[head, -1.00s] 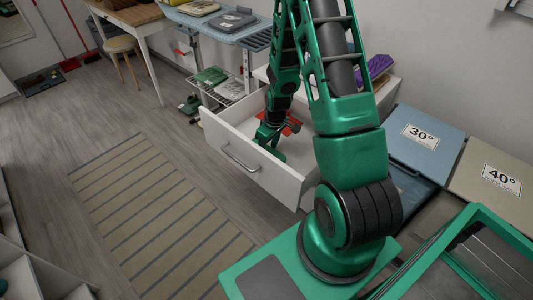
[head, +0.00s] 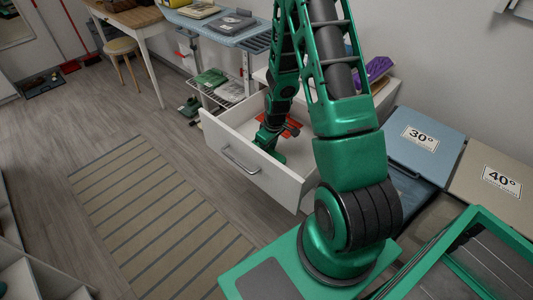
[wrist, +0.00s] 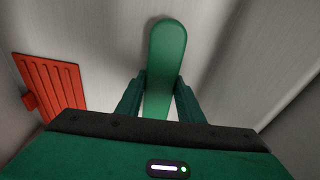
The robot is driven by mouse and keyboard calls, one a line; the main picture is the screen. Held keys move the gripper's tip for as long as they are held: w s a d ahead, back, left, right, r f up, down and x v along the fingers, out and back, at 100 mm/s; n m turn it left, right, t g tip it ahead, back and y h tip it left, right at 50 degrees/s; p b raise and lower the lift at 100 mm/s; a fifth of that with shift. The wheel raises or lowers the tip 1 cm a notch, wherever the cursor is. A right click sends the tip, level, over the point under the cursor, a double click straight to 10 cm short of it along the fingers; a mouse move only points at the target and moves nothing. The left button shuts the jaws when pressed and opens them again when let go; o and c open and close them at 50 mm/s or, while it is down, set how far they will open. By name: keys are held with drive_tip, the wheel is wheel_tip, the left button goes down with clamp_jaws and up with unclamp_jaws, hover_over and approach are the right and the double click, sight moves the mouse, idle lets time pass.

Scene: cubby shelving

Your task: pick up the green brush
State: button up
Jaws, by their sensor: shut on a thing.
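The green brush (wrist: 166,55) shows in the wrist view as a long rounded green piece. It runs from between the fingers away toward the top of the picture. My gripper (wrist: 160,88) is shut on it, with one dark green finger on each side. In the head view my gripper (head: 267,141) is down inside the open white drawer (head: 240,167). The brush cannot be made out there, and the wrist view does not show whether it touches the drawer floor.
A red ribbed piece (wrist: 52,85) lies in the drawer left of my gripper in the wrist view. The drawer's walls stand close around my gripper. A purple object (head: 376,70) sits behind my arm. Lidded boxes (head: 426,140) stand to the right. A striped rug (head: 150,210) lies on open floor.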

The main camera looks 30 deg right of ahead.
wheel_tip(320, 180, up, 10)
drive_tip(key=shift+f, duration=0.15)
idle(0.3)
drive_tip(key=shift+o, duration=1)
drive_tip(key=shift+c, duration=0.2)
